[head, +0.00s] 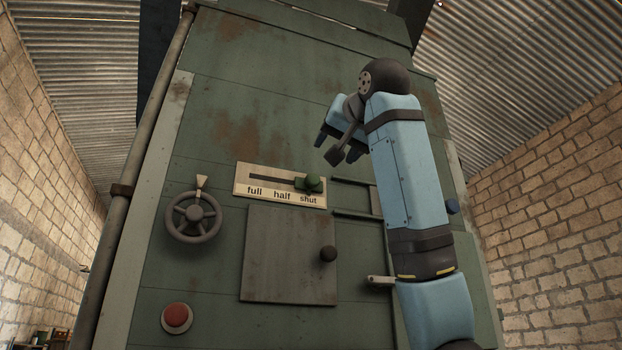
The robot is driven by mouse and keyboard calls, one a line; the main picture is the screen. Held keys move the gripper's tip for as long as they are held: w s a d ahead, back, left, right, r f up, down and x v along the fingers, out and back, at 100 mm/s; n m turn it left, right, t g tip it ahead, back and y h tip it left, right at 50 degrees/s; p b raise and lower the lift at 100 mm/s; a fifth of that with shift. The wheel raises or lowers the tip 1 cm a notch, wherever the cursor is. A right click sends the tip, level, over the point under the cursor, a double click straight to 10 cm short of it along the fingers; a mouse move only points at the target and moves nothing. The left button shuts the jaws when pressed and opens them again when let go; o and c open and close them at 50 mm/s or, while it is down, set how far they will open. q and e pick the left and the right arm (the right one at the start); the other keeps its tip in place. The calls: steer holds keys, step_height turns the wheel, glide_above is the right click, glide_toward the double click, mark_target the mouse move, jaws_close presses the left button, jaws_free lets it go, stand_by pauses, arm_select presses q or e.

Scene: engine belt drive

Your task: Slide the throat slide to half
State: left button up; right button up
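The throat slide is a pale plate (244,187) with a dark horizontal slot, labelled full, half and shut from left to right. Its green knob (313,183) sits at the right end of the slot, above the word shut. My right gripper (339,145) is above and to the right of the knob, apart from it. Its dark fingertips point down and left and look spread, with nothing seen between them. My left gripper is not in view.
The green machine panel carries a handwheel (193,217) at left, a red button (176,317) below it, and a square plate (275,260) with a dark round knob (328,254) under the slide. A pale handle (380,280) shows beside my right arm.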

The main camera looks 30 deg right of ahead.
mark_target(315, 177)
steer(key=p+x, duration=0.4)
steer(key=x, duration=0.8)
steer(key=shift+d+f, duration=0.1)
steer(key=shift+w, duration=0.4)
steer(key=shift+w+d+f, duration=0.15)
steer(key=shift+w+f, duration=0.05)
steer(key=shift+w, duration=0.05)
steer(key=shift+s+r, duration=0.1)
steer(key=shift+s, duration=0.05)
steer(key=c, duration=0.6)
jaws_close()
